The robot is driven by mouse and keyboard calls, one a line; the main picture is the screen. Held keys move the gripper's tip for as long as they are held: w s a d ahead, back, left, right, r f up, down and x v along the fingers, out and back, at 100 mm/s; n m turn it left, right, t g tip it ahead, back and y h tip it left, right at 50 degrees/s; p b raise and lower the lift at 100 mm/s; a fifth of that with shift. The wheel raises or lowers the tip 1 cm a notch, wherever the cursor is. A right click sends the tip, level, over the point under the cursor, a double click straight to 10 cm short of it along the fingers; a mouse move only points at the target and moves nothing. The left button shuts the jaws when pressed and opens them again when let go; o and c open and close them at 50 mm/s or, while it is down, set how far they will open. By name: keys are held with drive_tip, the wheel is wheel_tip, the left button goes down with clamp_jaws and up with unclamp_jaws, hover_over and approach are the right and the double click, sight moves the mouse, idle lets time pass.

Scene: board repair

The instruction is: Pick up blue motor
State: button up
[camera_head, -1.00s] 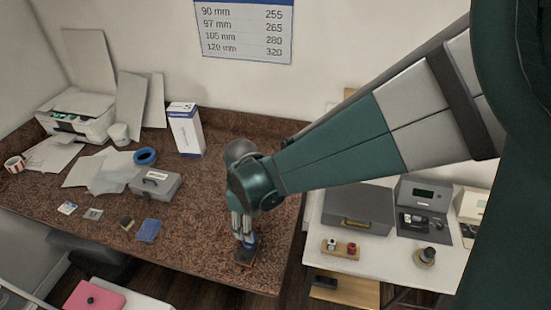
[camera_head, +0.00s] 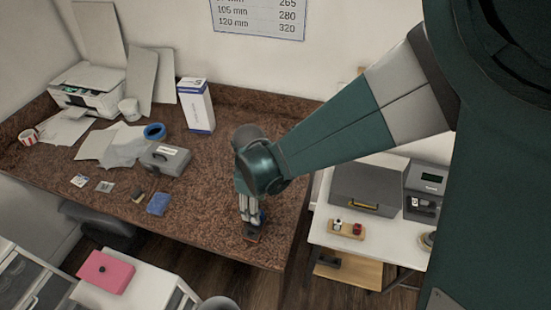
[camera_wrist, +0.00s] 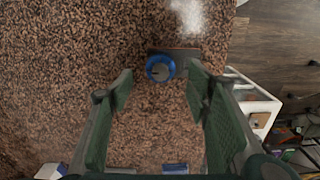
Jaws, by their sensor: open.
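The blue motor (camera_wrist: 160,68) shows in the wrist view from above as a blue ring with a grey centre. It stands upright on a thin reddish-brown plate (camera_wrist: 184,51) on the speckled brown counter. In the head view only a sliver of blue shows beside my fingers, above the reddish plate (camera_head: 252,238). My gripper (camera_wrist: 160,78) is open and points down over the counter. Its two green fingers lie to the left and right of the motor in the wrist view, with a gap on both sides. In the head view my gripper (camera_head: 250,212) hides most of the motor.
The counter's right edge lies close to the motor, with wooden floor (camera_wrist: 285,45) beyond. A grey box (camera_head: 165,158), blue tape roll (camera_head: 154,132) and blue pad (camera_head: 158,204) lie left of my gripper. A white side table (camera_head: 322,232) stands right. Counter space around the motor is clear.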

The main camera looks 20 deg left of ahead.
drive_tip(key=shift+f, duration=0.15)
drive_tip(key=shift+f, duration=2.5)
drive_tip(key=shift+c, duration=0.5)
drive_tip(key=c, duration=1.1)
